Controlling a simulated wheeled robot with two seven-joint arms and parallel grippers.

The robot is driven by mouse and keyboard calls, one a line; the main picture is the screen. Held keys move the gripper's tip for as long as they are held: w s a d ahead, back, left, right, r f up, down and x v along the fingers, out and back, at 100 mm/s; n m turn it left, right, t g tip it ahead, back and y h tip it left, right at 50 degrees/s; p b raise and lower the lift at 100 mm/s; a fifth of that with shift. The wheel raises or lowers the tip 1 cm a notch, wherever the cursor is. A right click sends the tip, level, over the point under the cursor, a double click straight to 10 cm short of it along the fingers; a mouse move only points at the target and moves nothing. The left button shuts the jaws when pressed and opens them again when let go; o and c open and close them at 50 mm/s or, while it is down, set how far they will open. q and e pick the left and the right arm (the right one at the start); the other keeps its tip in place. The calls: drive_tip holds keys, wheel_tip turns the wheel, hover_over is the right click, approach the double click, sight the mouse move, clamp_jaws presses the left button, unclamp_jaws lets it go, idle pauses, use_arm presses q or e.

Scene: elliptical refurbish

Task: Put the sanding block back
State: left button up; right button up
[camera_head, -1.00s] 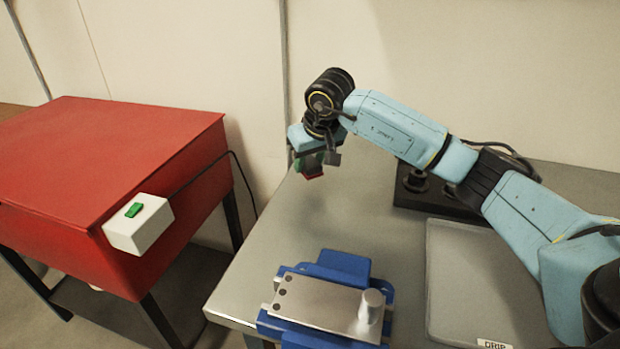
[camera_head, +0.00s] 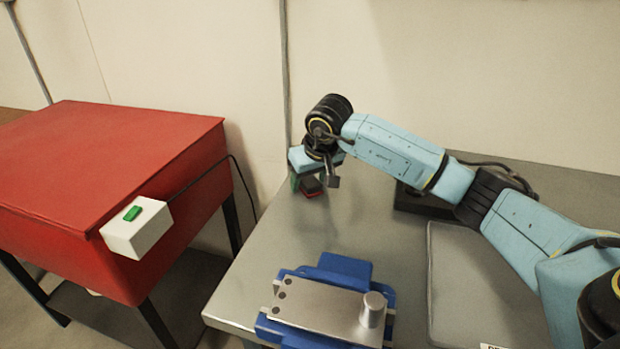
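The sanding block (camera_head: 311,188), dark on top with a red underside, sits at the far left corner of the steel table. My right gripper (camera_head: 314,181) is just above and around it, pointing down. Its fingers are spread apart, with a green finger pad to the left of the block and a dark finger to the right. The gripper body hides part of the block's top. My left gripper is not in view.
A blue fixture with a metal plate and knob (camera_head: 335,307) stands at the table's front. A grey tray (camera_head: 480,290) lies to its right. A dark holder (camera_head: 420,200) is behind my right arm. A red cabinet (camera_head: 120,190) with a white switch box (camera_head: 137,232) stands left.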

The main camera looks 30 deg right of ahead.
drive_tip(key=shift+r, duration=0.3)
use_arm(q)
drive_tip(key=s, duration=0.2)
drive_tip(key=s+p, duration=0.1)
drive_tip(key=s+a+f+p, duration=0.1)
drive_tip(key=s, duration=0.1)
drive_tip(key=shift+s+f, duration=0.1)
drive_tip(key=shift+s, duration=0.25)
use_arm(e)
drive_tip(key=v, duration=1.1)
drive_tip(key=shift+s+r, duration=0.15)
drive_tip(key=shift+r, duration=0.2)
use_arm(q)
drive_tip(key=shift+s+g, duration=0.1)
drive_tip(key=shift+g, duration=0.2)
use_arm(e)
drive_tip(key=shift+f, duration=0.1)
